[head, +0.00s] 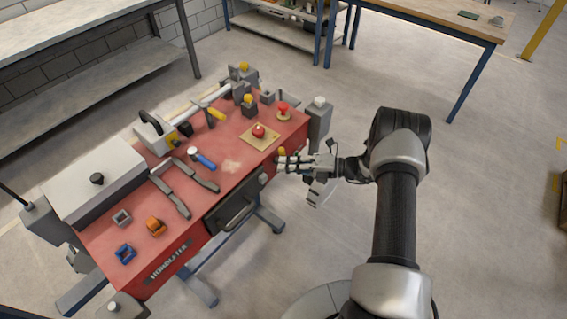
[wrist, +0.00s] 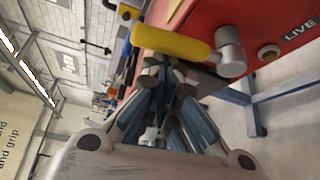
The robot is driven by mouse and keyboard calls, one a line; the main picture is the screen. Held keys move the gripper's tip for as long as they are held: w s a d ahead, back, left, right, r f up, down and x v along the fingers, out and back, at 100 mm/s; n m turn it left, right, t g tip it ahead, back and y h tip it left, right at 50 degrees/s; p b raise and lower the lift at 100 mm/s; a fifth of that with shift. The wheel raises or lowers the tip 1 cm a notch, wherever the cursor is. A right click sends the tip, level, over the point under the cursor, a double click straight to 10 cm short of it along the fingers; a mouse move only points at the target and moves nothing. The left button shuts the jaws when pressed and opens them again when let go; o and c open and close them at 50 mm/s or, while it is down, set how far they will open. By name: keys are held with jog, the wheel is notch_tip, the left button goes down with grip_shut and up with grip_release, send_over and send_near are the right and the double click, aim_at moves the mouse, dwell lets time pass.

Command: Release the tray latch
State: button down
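The tray latch seems to be the yellow grip with a grey knob at its end (wrist: 172,44), at the red bench's edge in the wrist view; I cannot confirm that it is the latch. A small yellow part also shows beside my gripper in the head view (head: 282,151). My gripper (wrist: 168,76) has its fingertips close below the yellow grip. The gap between the fingers looks narrow, and contact with the grip is unclear. In the head view, my gripper (head: 283,164) points left at the bench's right front edge.
The red bench (head: 205,215) carries a red button (head: 258,131), a blue-handled tool (head: 202,158), a grey box (head: 95,182) and small clamps. A black handle (head: 235,212) is on its front side. The floor on the right is clear. A wooden table (head: 440,15) stands behind.

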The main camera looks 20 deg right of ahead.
jog(key=shift+w+d+r, duration=0.2)
jog(key=shift+d, duration=0.15)
jog(key=shift+w+d, duration=0.1)
dwell(0.5)
